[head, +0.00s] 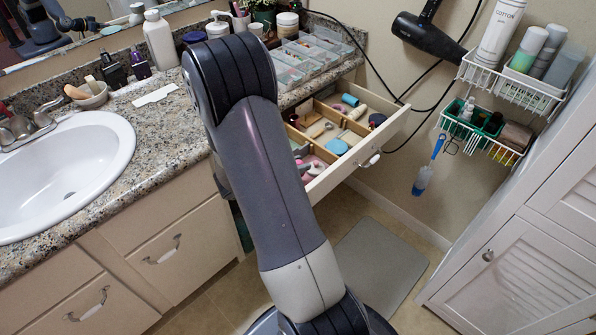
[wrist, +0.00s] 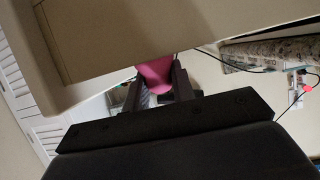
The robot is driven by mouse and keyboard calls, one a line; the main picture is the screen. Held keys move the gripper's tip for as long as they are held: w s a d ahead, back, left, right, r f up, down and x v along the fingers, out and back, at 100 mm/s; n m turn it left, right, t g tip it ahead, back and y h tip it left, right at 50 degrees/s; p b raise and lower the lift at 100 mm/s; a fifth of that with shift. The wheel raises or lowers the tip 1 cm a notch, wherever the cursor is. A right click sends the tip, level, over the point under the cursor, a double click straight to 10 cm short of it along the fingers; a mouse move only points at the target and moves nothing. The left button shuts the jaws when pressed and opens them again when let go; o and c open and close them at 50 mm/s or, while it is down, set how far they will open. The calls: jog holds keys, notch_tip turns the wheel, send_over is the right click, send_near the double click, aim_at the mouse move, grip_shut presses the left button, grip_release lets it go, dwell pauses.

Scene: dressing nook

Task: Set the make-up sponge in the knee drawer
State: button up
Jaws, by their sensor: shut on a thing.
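The knee drawer (head: 386,138) is pulled open under the counter in the head view. Wooden dividers split it into compartments that hold several small items. My gripper (wrist: 158,88) shows in the wrist view, with its dark fingers shut on a pink thing, which looks like the make-up sponge (wrist: 155,74). A large pale panel, which looks like part of the drawer (wrist: 190,22), fills the top of the wrist view and hides part of the sponge. In the head view my arm hides the gripper, the sponge and the left part of the drawer.
Clear organiser boxes (head: 318,50) stand on the counter above the drawer. A hair dryer (head: 430,38) and wire baskets (head: 480,135) hang on the wall to the right. A white louvered cabinet (head: 520,255) stands at the right. A grey mat (head: 380,262) lies on the floor.

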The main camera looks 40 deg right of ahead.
jog(key=shift+f, duration=0.95)
jog(key=shift+f, duration=0.1)
jog(key=shift+f+b, duration=0.35)
jog(key=shift+f, duration=0.15)
jog(key=o, duration=1)
jog(key=shift+s+f, duration=0.1)
jog(key=shift+f, duration=0.1)
jog(key=shift+c, duration=0.2)
jog(key=shift+r, duration=0.35)
jog(key=r+p+v, duration=0.1)
jog(key=p+v, duration=0.2)
jog(key=v, duration=0.9)
